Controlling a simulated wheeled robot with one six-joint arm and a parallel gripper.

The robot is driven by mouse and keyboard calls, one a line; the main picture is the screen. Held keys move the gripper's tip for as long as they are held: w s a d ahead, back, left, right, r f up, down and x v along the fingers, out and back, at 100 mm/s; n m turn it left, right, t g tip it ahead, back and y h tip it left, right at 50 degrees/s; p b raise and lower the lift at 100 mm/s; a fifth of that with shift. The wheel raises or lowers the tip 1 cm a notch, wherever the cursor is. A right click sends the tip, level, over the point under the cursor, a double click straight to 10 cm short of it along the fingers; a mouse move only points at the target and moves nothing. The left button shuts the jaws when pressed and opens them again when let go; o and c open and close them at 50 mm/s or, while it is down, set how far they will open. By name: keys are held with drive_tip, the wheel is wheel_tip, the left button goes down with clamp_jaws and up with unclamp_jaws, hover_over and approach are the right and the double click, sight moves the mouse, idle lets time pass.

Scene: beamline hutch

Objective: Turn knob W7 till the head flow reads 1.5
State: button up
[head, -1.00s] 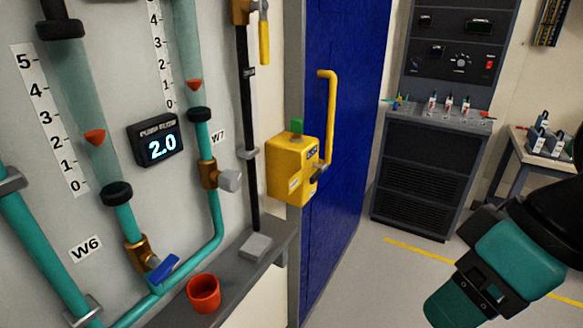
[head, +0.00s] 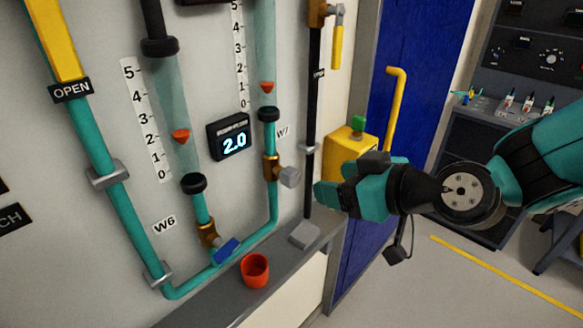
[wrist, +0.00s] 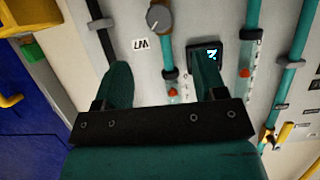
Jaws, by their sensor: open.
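Knob W7 (head: 289,177) is a grey round knob on a brass valve body on the right teal pipe, under a flow tube with a red float. It also shows in the wrist view (wrist: 159,18), ahead of the fingers, with its W7 label (wrist: 140,44) beside it. The head flow display (head: 229,136) reads 2.0; in the wrist view a finger partly hides it. My gripper (head: 320,194) is to the right of the knob in the head view, apart from it. In the wrist view my gripper (wrist: 163,82) has its two fingers spread with nothing between them.
A blue-handled valve (head: 226,251) marked W6 is at lower left. A red cup (head: 255,270) stands on the grey ledge (head: 205,305) below the pipes. A yellow box (head: 345,147) is behind my gripper, by the blue door (head: 412,50).

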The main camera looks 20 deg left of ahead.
sight(296, 177)
drive_tip(key=p+x, duration=0.4)
drive_tip(key=x, duration=0.7)
drive_tip(key=shift+a, duration=0.2)
